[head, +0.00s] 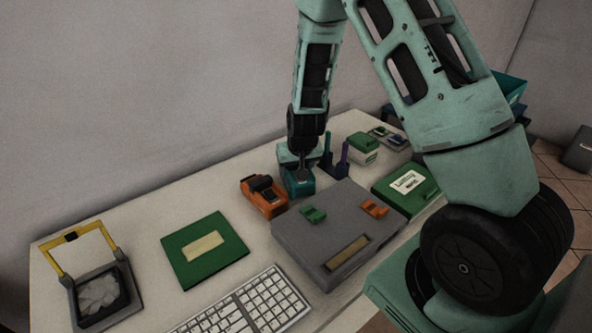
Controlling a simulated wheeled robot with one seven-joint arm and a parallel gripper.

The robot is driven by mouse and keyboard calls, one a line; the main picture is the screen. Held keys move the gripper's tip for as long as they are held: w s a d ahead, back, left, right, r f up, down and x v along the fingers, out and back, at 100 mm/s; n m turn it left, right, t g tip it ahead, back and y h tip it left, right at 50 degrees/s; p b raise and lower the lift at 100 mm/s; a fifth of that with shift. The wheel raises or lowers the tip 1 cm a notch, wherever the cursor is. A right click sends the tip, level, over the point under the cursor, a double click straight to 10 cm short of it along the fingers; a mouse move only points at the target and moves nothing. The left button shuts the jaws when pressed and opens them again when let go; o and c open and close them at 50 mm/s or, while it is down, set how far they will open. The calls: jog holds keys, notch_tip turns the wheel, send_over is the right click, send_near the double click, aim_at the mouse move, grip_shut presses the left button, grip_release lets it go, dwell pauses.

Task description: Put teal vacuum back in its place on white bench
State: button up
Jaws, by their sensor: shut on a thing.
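The teal vacuum (299,186) is a small teal block-like body at the far middle of the white bench (150,228). My gripper (299,168) points down from above and is shut on the top of the teal vacuum. The fingers and the vacuum's upper part overlap, so the grip itself is partly hidden. The vacuum stands roughly upright, just behind the grey case and right of an orange tool. I cannot tell whether its base touches the bench.
An orange and black tool (264,197) is close on the left. A grey case (322,246) lies in front; dark blue and purple upright items (343,158) stand close right. Green boxes (404,188), a green panel (204,248), a keyboard (250,304) and a yellow-handled item (101,296) occupy the bench.

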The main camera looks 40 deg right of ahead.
jog(key=shift+f, duration=0.45)
jog(key=shift+f, duration=0.2)
jog(key=o, duration=0.9)
jog(key=shift+r, duration=0.15)
